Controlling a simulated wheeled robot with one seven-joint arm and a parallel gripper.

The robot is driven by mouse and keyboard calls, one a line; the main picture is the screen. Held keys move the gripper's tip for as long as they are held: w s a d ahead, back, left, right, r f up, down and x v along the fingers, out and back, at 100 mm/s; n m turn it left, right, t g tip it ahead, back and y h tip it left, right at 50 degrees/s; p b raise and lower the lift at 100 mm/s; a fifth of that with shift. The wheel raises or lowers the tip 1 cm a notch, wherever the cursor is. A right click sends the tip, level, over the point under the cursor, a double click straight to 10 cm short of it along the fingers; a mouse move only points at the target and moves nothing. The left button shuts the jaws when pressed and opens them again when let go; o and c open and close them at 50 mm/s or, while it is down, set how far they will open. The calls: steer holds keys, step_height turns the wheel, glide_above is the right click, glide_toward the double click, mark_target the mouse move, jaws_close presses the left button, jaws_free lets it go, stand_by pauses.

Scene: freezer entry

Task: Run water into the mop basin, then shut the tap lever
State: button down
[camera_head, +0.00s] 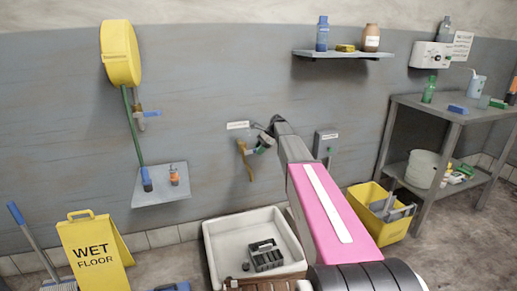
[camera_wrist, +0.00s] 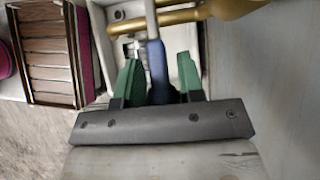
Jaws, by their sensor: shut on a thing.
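The brass tap (camera_head: 243,152) is on the grey wall above the white mop basin (camera_head: 218,250), under a small label. My gripper (camera_head: 265,143) is at the tap, at the end of my pink and grey arm. In the wrist view, the green fingers of my gripper (camera_wrist: 157,82) stand either side of the tap lever's blue sleeve (camera_wrist: 156,58) and are shut on it. The tap's brass pipe (camera_wrist: 185,18) crosses beyond the lever. A dark grate-like object (camera_head: 266,258) lies in the basin. I cannot make out any running water.
A yellow wet-floor sign (camera_head: 95,255) stands left of the basin, and a yellow bucket (camera_head: 378,212) stands right. A yellow hose reel (camera_head: 120,53) and another tap (camera_head: 146,113) are on the left wall. A small shelf (camera_head: 160,187) juts out below them. A workbench (camera_head: 440,110) stands at the right.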

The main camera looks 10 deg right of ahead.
steer(key=shift+f+y, duration=0.5)
steer(key=shift+y, duration=0.3)
steer(key=c, duration=0.8)
jaws_free()
steer(key=shift+o, duration=0.2)
steer(key=shift+d, duration=0.1)
steer(key=v, duration=1)
steer(key=shift+w+d+r, duration=0.2)
steer(key=shift+d, duration=0.1)
